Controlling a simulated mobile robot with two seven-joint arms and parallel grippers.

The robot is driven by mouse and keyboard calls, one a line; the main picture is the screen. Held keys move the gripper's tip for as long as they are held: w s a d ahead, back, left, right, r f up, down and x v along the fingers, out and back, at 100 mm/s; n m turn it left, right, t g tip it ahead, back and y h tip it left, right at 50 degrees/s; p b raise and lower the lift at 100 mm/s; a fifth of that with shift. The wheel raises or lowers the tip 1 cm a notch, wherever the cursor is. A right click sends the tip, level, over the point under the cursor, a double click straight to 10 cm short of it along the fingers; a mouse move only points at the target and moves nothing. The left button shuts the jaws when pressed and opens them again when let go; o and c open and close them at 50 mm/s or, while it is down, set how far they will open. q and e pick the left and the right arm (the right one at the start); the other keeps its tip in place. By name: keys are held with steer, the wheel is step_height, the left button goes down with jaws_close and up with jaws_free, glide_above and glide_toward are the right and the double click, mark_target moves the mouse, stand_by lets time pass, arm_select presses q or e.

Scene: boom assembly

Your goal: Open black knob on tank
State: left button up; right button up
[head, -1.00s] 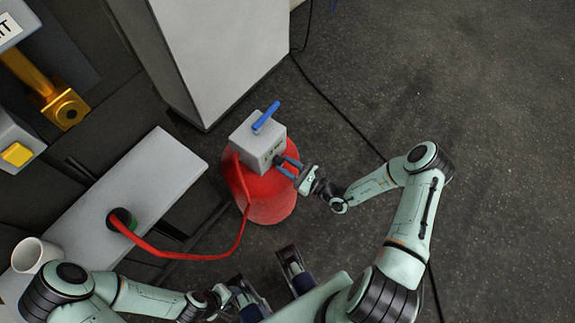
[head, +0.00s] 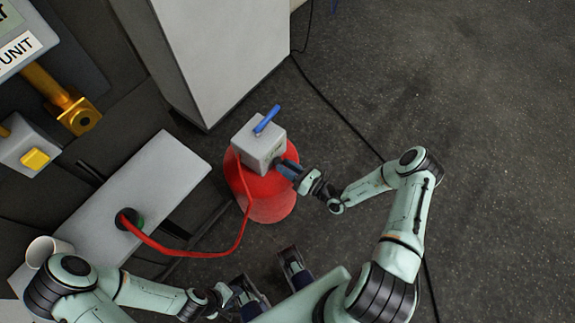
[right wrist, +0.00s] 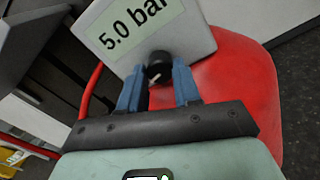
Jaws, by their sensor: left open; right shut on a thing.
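The red tank (head: 272,200) stands on the floor with a grey box (head: 255,147) on top. A blue lever (head: 267,120) sits on the box. In the right wrist view the box (right wrist: 195,28) bears a "5.0 bar" display (right wrist: 133,22), with the small black knob (right wrist: 157,64) below it. My right gripper (head: 281,166) is at the box's right side. Its blue fingers (right wrist: 157,78) are shut on the knob, one on each side. In the head view the gripper hides the knob. My left gripper (head: 243,296) is open and empty at the bottom, away from the tank.
A red hose (head: 190,255) runs from the tank to a fitting on a grey bench (head: 165,180) at the left. A white mug (head: 42,252) is on the bench's near end. A large white cabinet (head: 215,55) stands behind the tank. A black cable crosses the floor at the right.

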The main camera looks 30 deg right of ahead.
steer(key=m, duration=0.3)
steer(key=shift+p, duration=0.35)
steer(key=m, duration=0.3)
steer(key=shift+m+p, duration=0.3)
steer(key=shift+p, duration=0.05)
steer(key=m, duration=0.6)
steer(key=shift+f+h+p, duration=0.1)
steer(key=shift+h+p, duration=0.2)
steer(key=m, duration=1.4)
steer(key=shift+s+f, duration=0.1)
steer(key=o, duration=1.1)
steer(key=shift+c, duration=0.2)
